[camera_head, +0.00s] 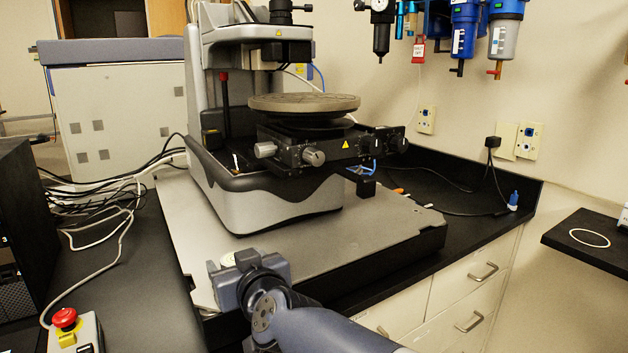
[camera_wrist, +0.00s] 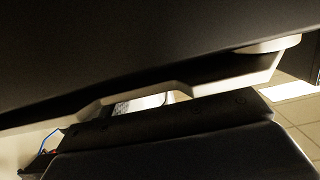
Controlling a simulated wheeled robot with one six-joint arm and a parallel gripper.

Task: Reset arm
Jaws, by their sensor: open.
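My arm reaches in from the bottom of the head view. Its end, my gripper (camera_head: 232,272), is at the front left edge of the grey slab under the stylus profiler (camera_head: 275,200). It is open, and I see nothing held in it. From this angle I cannot tell whether it touches the slab. The wrist view is mostly filled by dark, close surfaces.
A red emergency stop button (camera_head: 65,318) stands at the lower left. A dark box (camera_head: 18,225) and loose cables (camera_head: 110,200) are at the left. Drawers (camera_head: 470,290) lie below the bench at the right. A small dark shelf (camera_head: 590,240) juts out at the far right.

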